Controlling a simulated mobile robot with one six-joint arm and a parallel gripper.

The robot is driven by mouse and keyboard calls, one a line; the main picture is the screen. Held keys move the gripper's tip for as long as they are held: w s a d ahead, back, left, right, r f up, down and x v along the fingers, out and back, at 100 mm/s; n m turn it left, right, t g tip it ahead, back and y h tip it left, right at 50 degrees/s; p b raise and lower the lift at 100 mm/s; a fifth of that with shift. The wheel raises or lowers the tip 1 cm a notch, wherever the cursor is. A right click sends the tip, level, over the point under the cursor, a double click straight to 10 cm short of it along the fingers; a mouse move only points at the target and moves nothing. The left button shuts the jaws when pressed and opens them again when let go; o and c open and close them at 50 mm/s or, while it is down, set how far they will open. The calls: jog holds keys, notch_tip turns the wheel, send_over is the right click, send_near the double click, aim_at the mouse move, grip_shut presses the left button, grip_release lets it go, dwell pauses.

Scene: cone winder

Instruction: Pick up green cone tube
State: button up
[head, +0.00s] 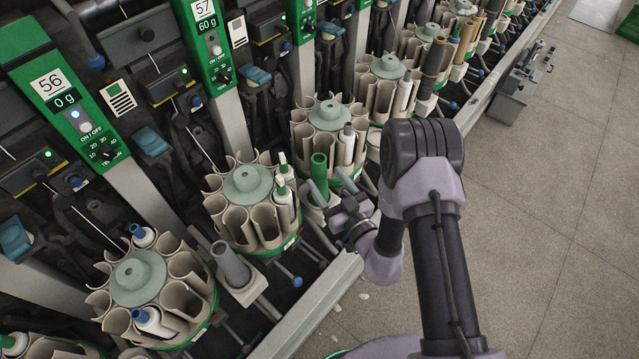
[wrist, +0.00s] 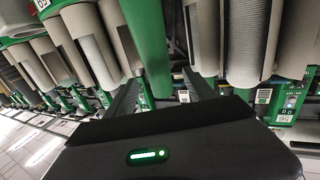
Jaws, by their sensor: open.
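The green cone tube (head: 319,174) stands upright in a holder at the front of the machine, between two round magazines. In the wrist view the green tube (wrist: 147,42) is large and close, nearer the left finger than the right. My gripper (head: 325,176) is open, with its fingers reaching toward the tube from the right. In the wrist view the gripper (wrist: 162,78) has its two fingers spread apart, with the tube's end showing in the gap. I cannot tell whether either finger touches it.
A round magazine (head: 245,184) with yarn bobbins stands left of the tube, another magazine (head: 328,116) behind it. A grey cone tube (head: 231,264) stands in the nearer holder. The machine's front rail (head: 318,303) runs below my arm. The floor (head: 540,230) at right is clear.

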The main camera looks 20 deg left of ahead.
aim_at(323, 175)
jog(key=x, duration=0.1)
jog(key=b+x, duration=0.1)
jog(key=x, duration=0.3)
jog(key=shift+w+f+b, duration=0.15)
jog(key=shift+f+b, duration=0.25)
grip_shut()
jog(key=shift+d+r, duration=0.1)
